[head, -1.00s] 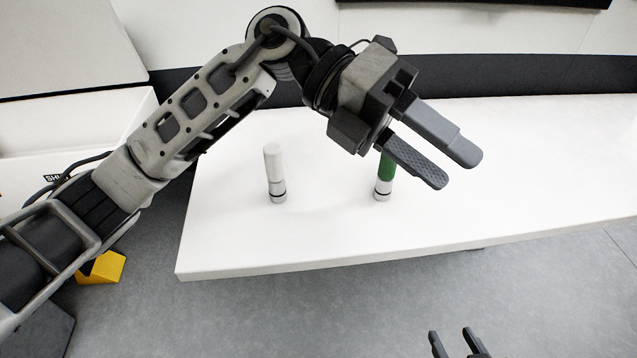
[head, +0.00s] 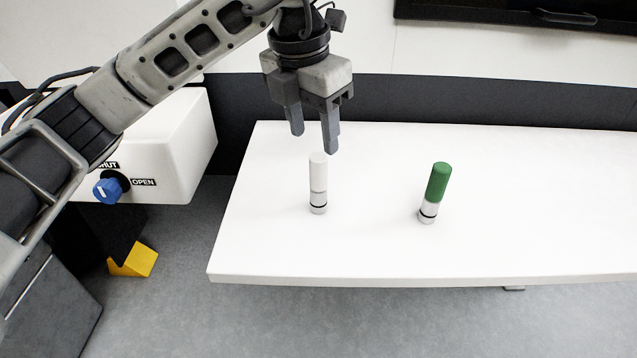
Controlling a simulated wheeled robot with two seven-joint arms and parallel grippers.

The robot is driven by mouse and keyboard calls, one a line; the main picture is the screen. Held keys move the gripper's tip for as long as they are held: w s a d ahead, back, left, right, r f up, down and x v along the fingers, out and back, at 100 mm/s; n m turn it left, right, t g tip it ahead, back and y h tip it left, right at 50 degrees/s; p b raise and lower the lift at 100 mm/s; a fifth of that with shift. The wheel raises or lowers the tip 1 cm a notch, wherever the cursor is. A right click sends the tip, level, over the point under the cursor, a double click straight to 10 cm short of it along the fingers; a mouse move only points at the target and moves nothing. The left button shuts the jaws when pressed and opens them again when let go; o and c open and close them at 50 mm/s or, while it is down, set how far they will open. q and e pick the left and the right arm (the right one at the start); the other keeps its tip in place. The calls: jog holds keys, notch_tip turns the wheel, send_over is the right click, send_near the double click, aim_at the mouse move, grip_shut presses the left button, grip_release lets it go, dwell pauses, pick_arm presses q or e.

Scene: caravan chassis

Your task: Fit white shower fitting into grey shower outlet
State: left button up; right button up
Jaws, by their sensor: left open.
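The white shower fitting (head: 318,172) stands upright on the white table, with a clear lower part and dark rings near its base. My left gripper (head: 314,143) is open and empty, pointing down just above and behind the top of the white fitting. Its fingers look apart from the fitting, though the exact gap is hard to tell. The grey shower outlet is not in view. My right gripper is not in view.
A green fitting (head: 438,183) of similar shape stands to the right on the white table (head: 530,220). A white box with a blue knob (head: 107,190) marked SHUT and OPEN is at the left. A yellow block (head: 134,260) is below it. The table's right side is clear.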

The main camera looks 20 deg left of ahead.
aim_at(320, 172)
pick_arm(q)
notch_tip(320, 172, down, 3)
jog(key=shift+w+d+r, duration=0.1)
jog(key=shift+w+d, duration=0.05)
jog(key=f, duration=0.2)
jog(key=f+p, duration=0.1)
jog(key=f, duration=0.1)
jog(key=shift+d+f, duration=0.1)
jog(key=shift+d, duration=0.2)
jog(key=shift+f, duration=0.55)
grip_shut()
